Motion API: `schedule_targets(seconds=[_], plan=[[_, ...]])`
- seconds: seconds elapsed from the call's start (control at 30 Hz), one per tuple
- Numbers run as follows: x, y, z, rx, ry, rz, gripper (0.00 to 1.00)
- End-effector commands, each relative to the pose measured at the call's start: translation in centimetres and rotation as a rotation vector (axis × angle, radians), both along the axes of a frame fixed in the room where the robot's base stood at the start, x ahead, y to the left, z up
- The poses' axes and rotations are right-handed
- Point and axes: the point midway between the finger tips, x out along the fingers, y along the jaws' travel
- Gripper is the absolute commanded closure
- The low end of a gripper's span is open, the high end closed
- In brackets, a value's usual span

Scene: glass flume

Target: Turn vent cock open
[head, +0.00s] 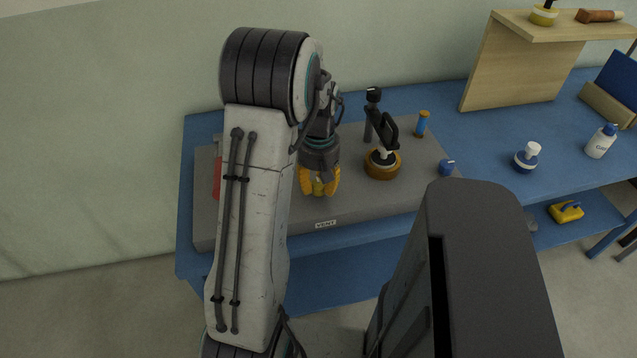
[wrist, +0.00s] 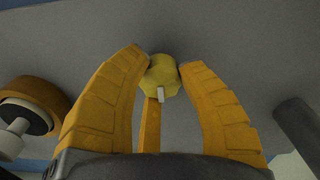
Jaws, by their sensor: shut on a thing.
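The vent cock (wrist: 163,76) shows in the wrist view as a yellow knob with a small white pointer on its near side. My gripper (wrist: 164,62) has its yellow fingers shut on the knob, one on each side. In the head view my gripper (head: 319,190) points down at the grey base plate, just behind the VENT label (head: 326,224). There the fingers and my arm mostly hide the knob.
A brass-coloured round fitting with a black handle (head: 382,163) stands close right of my gripper. A blue cylinder with an orange top (head: 421,124) and a small blue knob (head: 446,168) stand farther right. A red part (head: 217,172) shows left, partly behind my arm.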

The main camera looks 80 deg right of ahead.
Motion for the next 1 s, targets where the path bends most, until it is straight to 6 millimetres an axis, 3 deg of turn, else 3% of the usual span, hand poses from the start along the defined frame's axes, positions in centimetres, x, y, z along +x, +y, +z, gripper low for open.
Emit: schedule_targets(seconds=[0.1,0.13,0.4,0.77,1.0], plan=[[-0.1,0.5,-0.3,0.019,-0.001,-0.002,0.97],[-0.1,0.5,-0.3,0.019,-0.001,-0.002,0.63],[0.0,0.3,-0.2,0.011,-0.001,-0.002,0.39],[0.0,0.1,0.5,0.004,-0.001,-0.001,0.39],[0.0,0.0,3.8,0.0,0.0,-0.002,0.39]])
